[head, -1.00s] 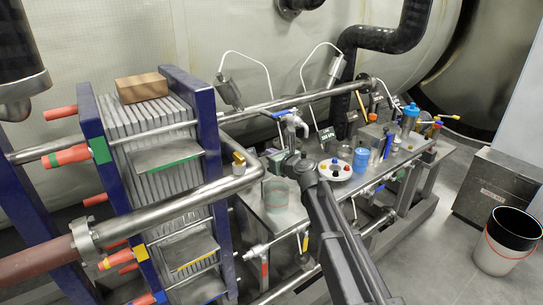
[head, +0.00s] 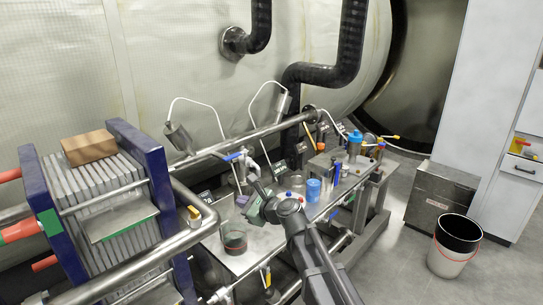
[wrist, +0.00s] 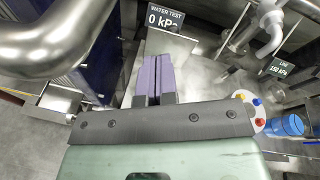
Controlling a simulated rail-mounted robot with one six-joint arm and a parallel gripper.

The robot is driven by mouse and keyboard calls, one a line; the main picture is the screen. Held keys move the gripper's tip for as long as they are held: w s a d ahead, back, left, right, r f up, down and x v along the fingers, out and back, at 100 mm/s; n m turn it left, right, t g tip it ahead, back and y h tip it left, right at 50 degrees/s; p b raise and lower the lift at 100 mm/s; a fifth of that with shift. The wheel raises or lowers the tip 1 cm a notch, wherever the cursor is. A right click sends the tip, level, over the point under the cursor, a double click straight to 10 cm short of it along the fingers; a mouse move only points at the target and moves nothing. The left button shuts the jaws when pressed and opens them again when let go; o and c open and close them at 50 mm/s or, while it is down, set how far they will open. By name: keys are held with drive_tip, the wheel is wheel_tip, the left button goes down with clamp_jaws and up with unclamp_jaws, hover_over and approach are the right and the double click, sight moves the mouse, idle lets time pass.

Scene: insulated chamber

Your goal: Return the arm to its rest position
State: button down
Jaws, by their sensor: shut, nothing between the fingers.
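My gripper (wrist: 157,78) shows in the wrist view with its two purple fingers side by side and touching, nothing between them. Its pale green housing fills the bottom of that view. In the head view my dark arm rises from the bottom centre over the metal bench (head: 245,262), and the green gripper body (head: 254,208) is at its far end, beside the blue-handled valve. The fingertips are hard to make out there.
A plate stack with blue end frames (head: 150,190) and a metal pipe (head: 150,262) stand at the left. A blue cup (head: 313,190) and bottles stand on the bench to the right. A white bucket (head: 449,262) stands on open floor. A "WATER TEST 0 kPa" sign (wrist: 167,17) is in the wrist view.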

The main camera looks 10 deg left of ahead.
drive_tip(key=s+d+f+n+g+h, duration=0.45)
drive_tip(key=s+d+f+n, duration=0.3)
drive_tip(key=s+n, duration=0.4)
drive_tip(key=s+d+f+n+g+h, duration=0.2)
drive_tip(key=s+d+n+h, duration=0.2)
drive_tip(key=d, duration=0.8)
drive_tip(key=s+d+f+n+g+h, duration=0.1)
drive_tip(key=s+d+f+n+h, duration=0.2)
drive_tip(key=d, duration=1)
drive_tip(key=s+n+h, duration=0.1)
drive_tip(key=s, duration=0.2)
drive_tip(key=shift+s+f+g, duration=0.2)
drive_tip(key=shift+f+g, duration=0.15)
drive_tip(key=shift+h, duration=0.25)
